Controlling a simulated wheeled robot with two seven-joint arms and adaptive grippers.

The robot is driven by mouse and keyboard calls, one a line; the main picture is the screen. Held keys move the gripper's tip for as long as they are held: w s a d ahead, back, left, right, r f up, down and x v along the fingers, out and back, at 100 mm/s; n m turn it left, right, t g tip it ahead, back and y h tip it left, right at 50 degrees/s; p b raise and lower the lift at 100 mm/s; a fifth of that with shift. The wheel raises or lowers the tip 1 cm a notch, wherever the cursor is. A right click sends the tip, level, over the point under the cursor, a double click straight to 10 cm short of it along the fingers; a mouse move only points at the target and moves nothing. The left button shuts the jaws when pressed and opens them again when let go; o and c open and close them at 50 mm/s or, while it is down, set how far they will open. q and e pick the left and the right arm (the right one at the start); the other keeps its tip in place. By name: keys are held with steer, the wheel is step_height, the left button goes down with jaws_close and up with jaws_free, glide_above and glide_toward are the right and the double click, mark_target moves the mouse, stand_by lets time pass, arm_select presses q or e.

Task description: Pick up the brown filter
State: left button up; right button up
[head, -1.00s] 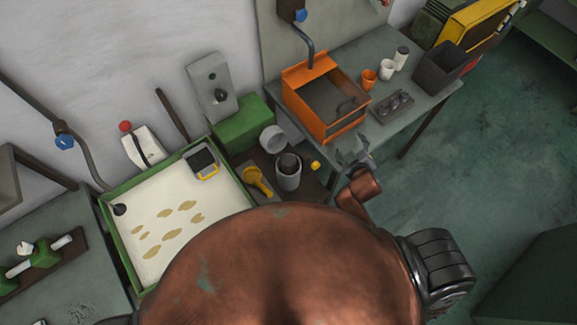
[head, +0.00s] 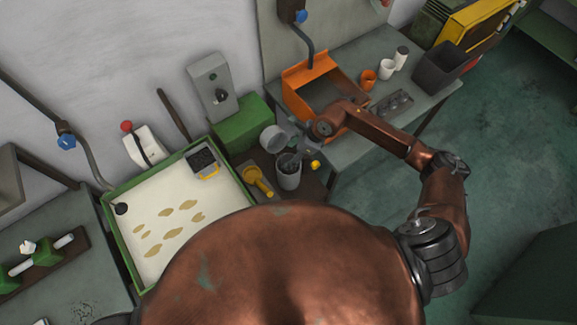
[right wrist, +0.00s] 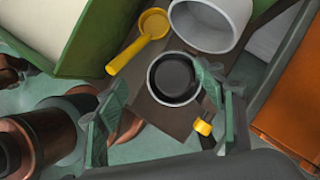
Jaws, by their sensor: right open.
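I cannot tell for certain which thing is the brown filter. A yellow-orange round-headed piece with a handle (head: 258,182) lies on a dark stand and also shows in the right wrist view (right wrist: 140,42). Beside it stands a grey cup with a dark inside (head: 288,178), also below the jaws in the right wrist view (right wrist: 174,78). My right gripper (right wrist: 159,92) is open and empty, its fingers on either side of the cup's place in the picture. In the head view it hangs above the cup (head: 298,146). My left gripper is out of view.
A white-grey pot (head: 272,138) lies tilted behind the cup. A small yellow piece (head: 315,164) is to its right. The green-rimmed tray (head: 118,245) is on the left and the orange bin (head: 300,72) on the right.

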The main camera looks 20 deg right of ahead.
mark_target(288, 159)
steer(key=shift+w+d+f+h, duration=0.15)
steer(key=shift+d+f+h, duration=0.25)
steer(key=shift+d, duration=0.4)
steer(key=shift+f, duration=0.4)
steer(key=x, duration=0.2)
steer(key=p+x, duration=0.1)
steer(key=x, duration=0.1)
steer(key=p+x, duration=0.1)
steer(key=x, duration=0.1)
steer(key=shift+d+f, duration=0.15)
steer(key=shift+d, duration=0.1)
steer(key=shift+w+a+f, duration=0.1)
steer(key=shift+f, duration=0.25)
jaws_close()
